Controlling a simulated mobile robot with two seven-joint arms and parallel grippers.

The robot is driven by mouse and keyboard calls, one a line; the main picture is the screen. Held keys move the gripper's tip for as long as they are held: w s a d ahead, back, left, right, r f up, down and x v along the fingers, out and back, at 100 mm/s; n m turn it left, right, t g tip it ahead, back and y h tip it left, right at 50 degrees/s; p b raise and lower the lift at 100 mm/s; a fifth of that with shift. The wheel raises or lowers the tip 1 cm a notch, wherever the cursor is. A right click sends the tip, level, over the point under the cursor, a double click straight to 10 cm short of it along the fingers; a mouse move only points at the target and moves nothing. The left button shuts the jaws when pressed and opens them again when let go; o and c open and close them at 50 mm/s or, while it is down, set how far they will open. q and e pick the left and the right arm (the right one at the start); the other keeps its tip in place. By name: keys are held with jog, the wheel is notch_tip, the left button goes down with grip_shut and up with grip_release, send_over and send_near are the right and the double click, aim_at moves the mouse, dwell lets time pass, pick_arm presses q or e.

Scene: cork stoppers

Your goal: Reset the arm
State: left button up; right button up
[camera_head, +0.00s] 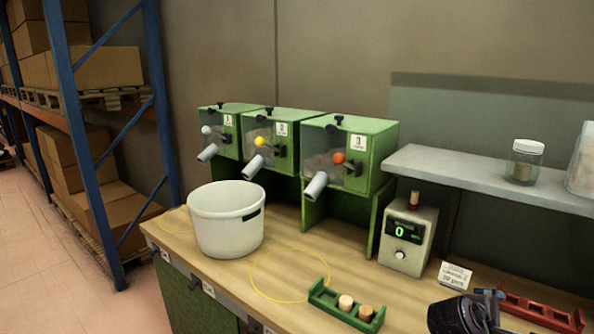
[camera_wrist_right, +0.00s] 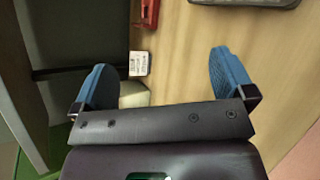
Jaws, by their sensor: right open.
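My right gripper (camera_wrist_right: 160,62) is open in the right wrist view, its two blue fingers wide apart with nothing between them. A dark part of my right arm shows at the bottom right edge of the head view, in front of a red rack (camera_head: 540,311). My left gripper is in neither view. A green rack (camera_head: 322,296) on the wooden bench (camera_head: 215,272) holds two cork stoppers, one pale (camera_head: 345,303) and one browner (camera_head: 366,313).
A white pot (camera_head: 226,225) stands at the bench's left, before three green dispensers (camera_head: 372,160). A counter box (camera_head: 407,238) reading 0 and a small card (camera_head: 455,275) stand right of them. A grey shelf (camera_head: 480,178) with a jar (camera_head: 526,165) overhangs the right side. A yellow ring marks bare bench.

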jog(key=s+a+f+m+y, duration=0.3)
jog(key=s+a+f+m, duration=0.1)
jog(key=s, duration=0.4)
jog(key=s+a+f+m+y, duration=0.3)
jog(key=s+a+y, duration=0.1)
jog(key=s, duration=0.4)
jog(key=s+a+f+m+y, duration=0.3)
jog(key=s+a+f+m, duration=0.1)
jog(key=s, duration=0.4)
jog(key=w+f+n+t+y, duration=0.1)
jog(key=w+f+t, duration=0.5)
jog(key=f, duration=0.4)
jog(key=shift+w+a+t, duration=0.35)
jog(key=shift+t, duration=0.45)
jog(key=shift+f, duration=0.1)
